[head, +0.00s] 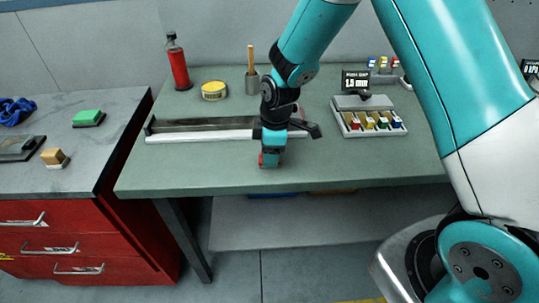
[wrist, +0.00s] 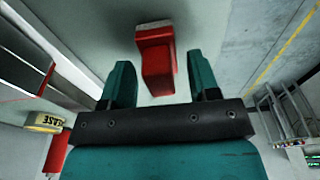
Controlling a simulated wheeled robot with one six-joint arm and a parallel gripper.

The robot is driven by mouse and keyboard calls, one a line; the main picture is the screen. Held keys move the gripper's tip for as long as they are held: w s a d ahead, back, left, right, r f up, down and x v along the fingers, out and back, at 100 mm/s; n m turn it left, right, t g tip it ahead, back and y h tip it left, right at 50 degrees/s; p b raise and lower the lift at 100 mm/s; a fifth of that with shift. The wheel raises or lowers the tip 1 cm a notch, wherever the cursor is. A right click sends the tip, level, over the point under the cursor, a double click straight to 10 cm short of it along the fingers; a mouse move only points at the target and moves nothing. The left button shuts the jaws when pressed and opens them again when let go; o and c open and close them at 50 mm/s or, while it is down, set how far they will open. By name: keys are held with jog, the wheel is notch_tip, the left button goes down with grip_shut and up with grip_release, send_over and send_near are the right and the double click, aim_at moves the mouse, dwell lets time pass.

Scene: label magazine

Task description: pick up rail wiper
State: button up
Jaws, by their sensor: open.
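A red block with a pale base, which I take to be the rail wiper (wrist: 157,66), stands near the front edge of the green-grey bench. In the head view only a bit of red shows at the tip of my gripper (head: 270,158); the gripper hides most of the block. In the wrist view my gripper (wrist: 162,70) is open, with a teal finger on each side of the red block. Gaps show between the block and both fingers. I cannot tell how far down the fingers reach.
A long dark rail with a white strip (head: 200,136) lies behind my gripper. A white box of coloured parts (head: 352,122) is right. The bench front (head: 200,178) is clear.

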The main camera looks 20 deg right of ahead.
jog(key=shift+c, duration=0.4)
jog(key=c, duration=0.9)
jog(key=shift+c, duration=0.2)
notch_tip(320, 180, up, 20)
jog(key=b, duration=0.2)
